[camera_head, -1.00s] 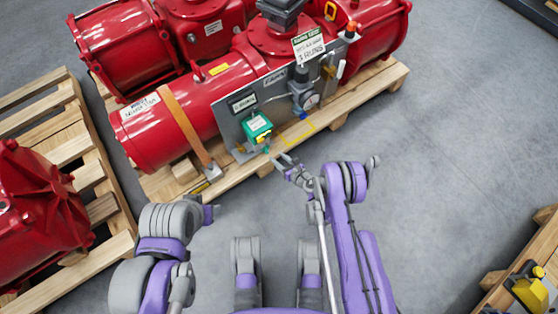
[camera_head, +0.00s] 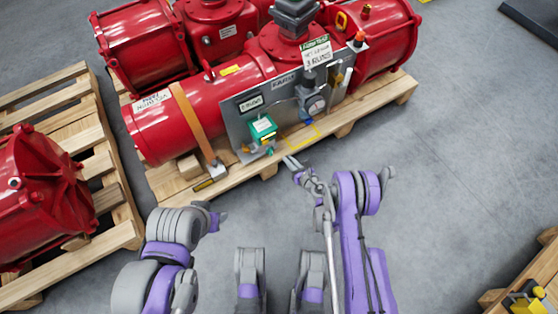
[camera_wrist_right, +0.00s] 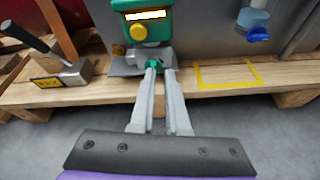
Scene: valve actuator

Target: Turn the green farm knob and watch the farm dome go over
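A small green knob (camera_head: 270,151) sits at the foot of a green box (camera_head: 262,127) on the grey panel of the front red actuator; it also shows in the right wrist view (camera_wrist_right: 155,64). In the right wrist view my right fingertips (camera_wrist_right: 160,71) sit just below and beside the knob; contact cannot be told. A dark grey housing (camera_head: 294,12) tops the actuator, cut by the upper edge; I cannot tell whether it is the farm dome. My left gripper is not in view.
The actuator stands on a wooden pallet (camera_head: 330,135) with a yellow outlined square (camera_wrist_right: 228,75) right of the knob. An orange strap (camera_head: 193,122) crosses the red cylinder. Grey floor (camera_head: 450,170) is clear at right.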

